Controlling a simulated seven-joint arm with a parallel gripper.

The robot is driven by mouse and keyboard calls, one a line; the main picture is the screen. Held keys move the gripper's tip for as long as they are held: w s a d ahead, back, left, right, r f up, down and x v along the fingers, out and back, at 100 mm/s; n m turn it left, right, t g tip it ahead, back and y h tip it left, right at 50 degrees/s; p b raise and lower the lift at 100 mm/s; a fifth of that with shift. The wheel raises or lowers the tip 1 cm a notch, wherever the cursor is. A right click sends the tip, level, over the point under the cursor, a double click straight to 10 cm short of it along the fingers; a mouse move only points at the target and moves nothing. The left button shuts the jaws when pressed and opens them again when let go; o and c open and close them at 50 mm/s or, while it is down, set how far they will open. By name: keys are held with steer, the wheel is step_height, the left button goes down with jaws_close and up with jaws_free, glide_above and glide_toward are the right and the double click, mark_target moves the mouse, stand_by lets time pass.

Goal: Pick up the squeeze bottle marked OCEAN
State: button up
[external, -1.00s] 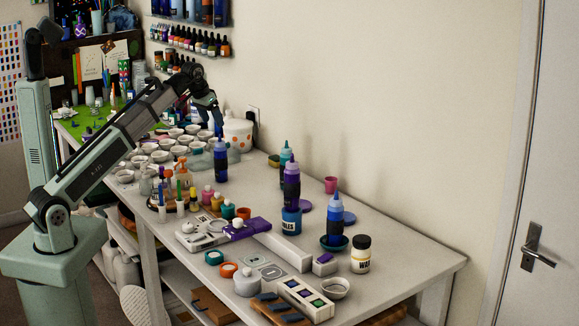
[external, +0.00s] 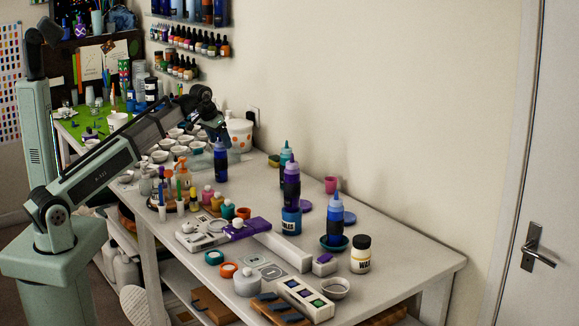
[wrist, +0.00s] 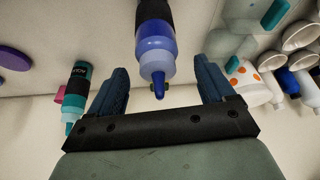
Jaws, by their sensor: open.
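A blue squeeze bottle (external: 221,162) with a dark label band stands on the table below my gripper (external: 222,136). In the wrist view the blue bottle (wrist: 156,48) has its pale collar and nozzle pointing between the two fingers of my gripper (wrist: 163,88), which is open with nothing held. I cannot read its label. A second blue bottle (external: 335,224) stands at a dark green dish further right. A purple bottle (external: 291,188) stands on or behind a blue jar, with a teal bottle (external: 286,153) behind it. The word OCEAN is not legible on any bottle.
Several white cups (external: 160,156) and a white pot with orange dots (external: 239,134) stand close to my gripper. The teal bottle (wrist: 76,92) shows left of the fingers in the wrist view. A WAX jar (external: 361,256) stands at the right. The table's right end is clear.

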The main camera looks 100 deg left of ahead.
mark_target(221, 158)
steer(key=shift+x, duration=1.7)
steer(key=shift+d, duration=0.15)
steer(key=shift+c, duration=0.5)
jaws_close()
